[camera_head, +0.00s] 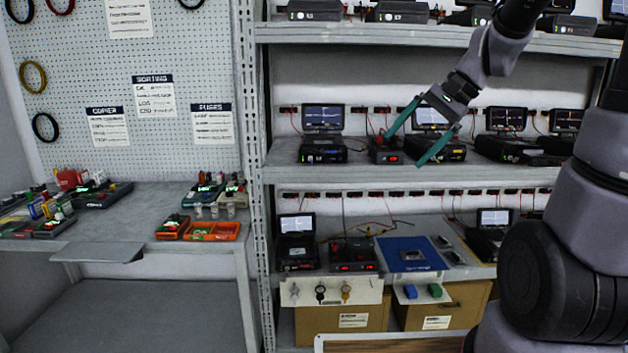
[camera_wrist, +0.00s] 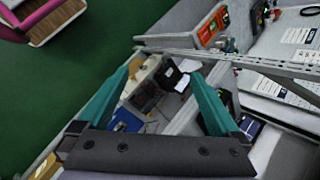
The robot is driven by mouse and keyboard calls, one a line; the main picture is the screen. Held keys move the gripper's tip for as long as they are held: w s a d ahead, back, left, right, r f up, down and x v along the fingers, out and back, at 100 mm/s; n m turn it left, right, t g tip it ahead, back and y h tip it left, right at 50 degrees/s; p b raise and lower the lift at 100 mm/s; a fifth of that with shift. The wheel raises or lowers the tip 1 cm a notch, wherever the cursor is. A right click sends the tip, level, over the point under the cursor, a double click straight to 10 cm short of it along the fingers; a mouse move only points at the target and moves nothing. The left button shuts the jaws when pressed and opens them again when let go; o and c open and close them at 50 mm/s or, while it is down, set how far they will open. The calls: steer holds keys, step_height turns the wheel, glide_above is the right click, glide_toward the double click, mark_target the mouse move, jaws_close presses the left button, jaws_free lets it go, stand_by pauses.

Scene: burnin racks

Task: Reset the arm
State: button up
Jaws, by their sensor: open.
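My gripper (camera_head: 421,134) has two teal fingers spread apart with nothing between them. In the head view it hangs in front of the rack's middle shelf (camera_head: 360,176), before a black unit with a red light (camera_head: 386,151) and a small monitor (camera_head: 430,117). My arm reaches in from the upper right. In the wrist view the gripper (camera_wrist: 165,85) is open above the rack's lower shelf, with no object in its jaws.
The rack (camera_head: 257,200) holds several black units with screens. A blue panel (camera_head: 410,254) lies on the lower shelf above cardboard boxes (camera_head: 345,318). A workbench (camera_head: 150,215) with red and orange trays (camera_head: 212,231) stands at left. Green floor (camera_wrist: 75,90) is open.

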steer(key=s+d+r+n+t+h, duration=0.3)
steer(key=s+r, duration=0.4)
steer(key=s, duration=0.4)
steer(key=shift+d+n+t+h, duration=0.3)
steer(key=shift+d+t+h, duration=0.45)
steer(key=shift+t+h, duration=0.2)
